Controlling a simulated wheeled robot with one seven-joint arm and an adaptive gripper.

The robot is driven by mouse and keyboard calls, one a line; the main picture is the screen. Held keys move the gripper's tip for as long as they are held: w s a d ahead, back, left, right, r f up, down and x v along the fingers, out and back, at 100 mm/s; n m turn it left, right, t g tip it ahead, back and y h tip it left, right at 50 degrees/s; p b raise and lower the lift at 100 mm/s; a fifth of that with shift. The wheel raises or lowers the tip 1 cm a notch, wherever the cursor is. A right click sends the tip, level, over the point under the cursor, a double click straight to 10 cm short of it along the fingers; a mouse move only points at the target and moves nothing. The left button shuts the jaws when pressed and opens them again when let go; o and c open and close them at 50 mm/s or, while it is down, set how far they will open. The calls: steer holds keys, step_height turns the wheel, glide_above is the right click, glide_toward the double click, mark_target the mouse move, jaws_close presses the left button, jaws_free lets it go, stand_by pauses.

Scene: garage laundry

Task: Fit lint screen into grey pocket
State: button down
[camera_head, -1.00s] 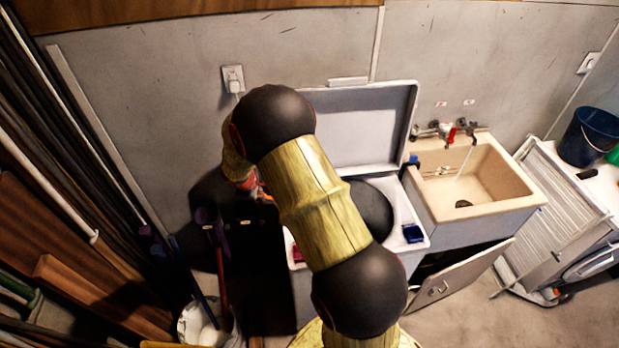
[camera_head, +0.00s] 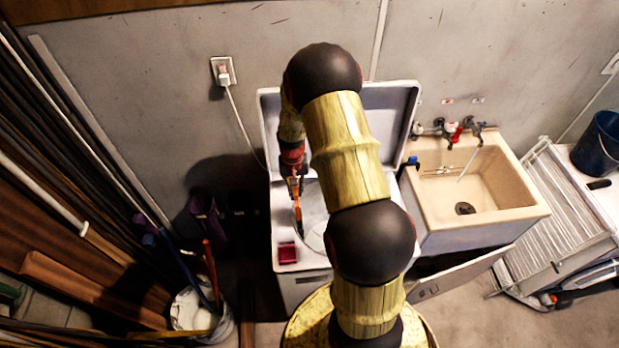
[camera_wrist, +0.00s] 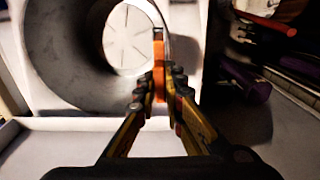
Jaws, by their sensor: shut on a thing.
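My gripper (camera_head: 293,182) points down over the left side of the open washer tub (camera_head: 316,200). It is shut on a narrow orange piece (camera_head: 298,210), apparently the lint screen, whose lower end looks dark. In the wrist view my gripper's fingers (camera_wrist: 160,88) close on the same orange piece (camera_wrist: 158,52), seen edge-on in front of the grey tub wall (camera_wrist: 62,62). The tub's paler floor (camera_wrist: 128,40) shows behind it. I cannot make out the grey pocket, nor whether the orange piece touches the wall.
The washer's lid (camera_head: 390,105) stands open against the wall. A magenta-red box (camera_head: 287,252) sits on the washer's front left corner. A bucket of long tools (camera_head: 200,310) stands at the left.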

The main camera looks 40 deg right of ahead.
steer(key=shift+d, duration=0.35)
steer(key=shift+w+d+r, duration=0.1)
steer(key=shift+d, duration=0.05)
steer(key=shift+f+b, duration=4.4)
steer(key=shift+f, duration=1.9)
steer(key=c, duration=1.8)
jaws_free()
steer(key=shift+c, duration=0.2)
steer(key=shift+r, duration=0.1)
